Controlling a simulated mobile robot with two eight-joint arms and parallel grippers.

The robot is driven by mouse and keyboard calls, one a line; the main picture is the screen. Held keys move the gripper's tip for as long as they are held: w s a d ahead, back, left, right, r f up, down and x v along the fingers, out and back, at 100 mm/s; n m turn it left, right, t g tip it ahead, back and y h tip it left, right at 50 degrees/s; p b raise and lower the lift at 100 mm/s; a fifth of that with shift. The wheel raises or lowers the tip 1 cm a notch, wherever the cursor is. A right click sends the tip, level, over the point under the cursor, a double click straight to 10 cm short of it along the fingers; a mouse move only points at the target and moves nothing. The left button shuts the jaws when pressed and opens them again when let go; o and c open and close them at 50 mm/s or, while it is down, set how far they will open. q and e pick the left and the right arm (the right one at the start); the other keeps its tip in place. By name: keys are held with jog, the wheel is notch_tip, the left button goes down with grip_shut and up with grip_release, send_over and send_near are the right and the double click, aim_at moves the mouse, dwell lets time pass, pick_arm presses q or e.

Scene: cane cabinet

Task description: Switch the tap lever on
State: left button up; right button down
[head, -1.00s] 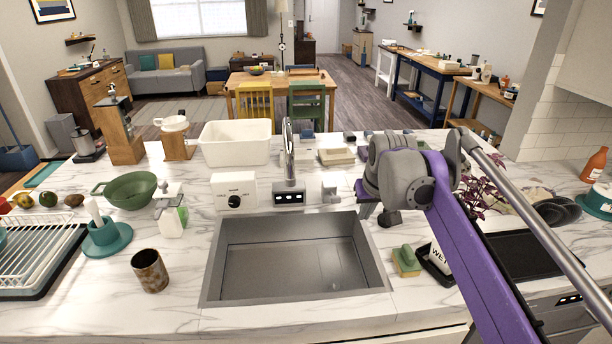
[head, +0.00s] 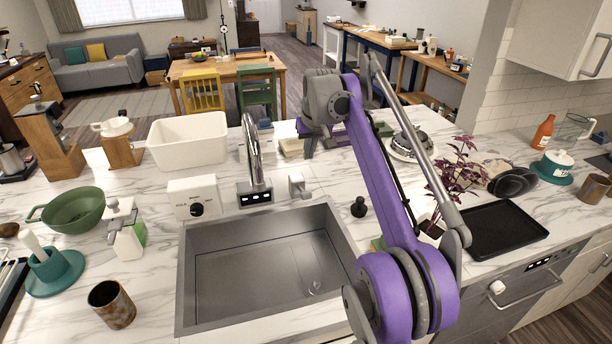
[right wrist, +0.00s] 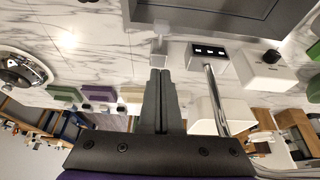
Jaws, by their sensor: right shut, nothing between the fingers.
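The chrome tap (head: 254,150) rises from a dark base with lit marks (head: 254,195) behind the sink. It also shows in the right wrist view (right wrist: 215,100). A small white lever-like fitting (head: 299,184) stands just right of the base; in the right wrist view it (right wrist: 118,42) is near the tap base (right wrist: 208,52). My right gripper (head: 307,152) is shut and empty, above the counter behind this fitting. In the right wrist view its closed fingertips (right wrist: 159,72) point toward the fitting's side, apart from it. My left gripper is out of view.
A white box with a black knob (head: 196,198) stands left of the tap. The steel sink (head: 260,265) lies in front. A white basin (head: 189,140) is behind left. A plant (head: 455,180) and black tray (head: 505,230) are at right.

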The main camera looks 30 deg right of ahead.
send_over(306, 193)
jog(key=w, duration=0.2)
jog(key=f, duration=0.6)
jog(key=f+b, duration=0.1)
jog(key=f, duration=0.2)
jog(key=shift+s+d, duration=0.2)
jog(key=shift+d, duration=0.05)
jog(key=shift+s+a+f, duration=0.1)
jog(key=shift+s+f, duration=0.05)
jog(key=shift+f, duration=0.45)
jog(key=shift+s+f, duration=0.15)
jog(key=shift+f, duration=0.45)
jog(key=shift+s+a+f+b, duration=0.1)
jog(key=shift+s+f+b, duration=0.2)
jog(key=shift+s+f, duration=0.15)
jog(key=shift+f, duration=0.2)
jog(key=shift+w, duration=0.1)
